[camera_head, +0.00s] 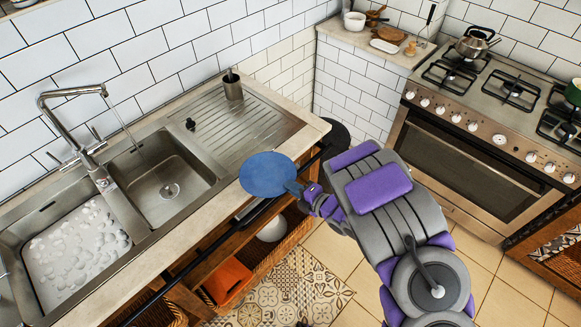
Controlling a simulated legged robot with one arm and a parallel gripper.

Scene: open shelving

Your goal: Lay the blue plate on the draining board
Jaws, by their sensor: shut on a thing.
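The blue plate (266,174) is a flat round disc, seen from above near the front edge of the counter. My gripper (293,187) is shut on the plate's right rim, and my arm reaches in from the lower right. The metal draining board (230,122), with ridged grooves, lies behind the plate, right of the sink bowls. The plate overlaps the counter's front edge in the picture. I cannot tell its exact height above the counter.
The sink's small bowl (165,180) and sudsy large bowl (75,252) lie left, with a tap (75,95) above. A stove (485,115) stands right. Most of the draining board is clear.

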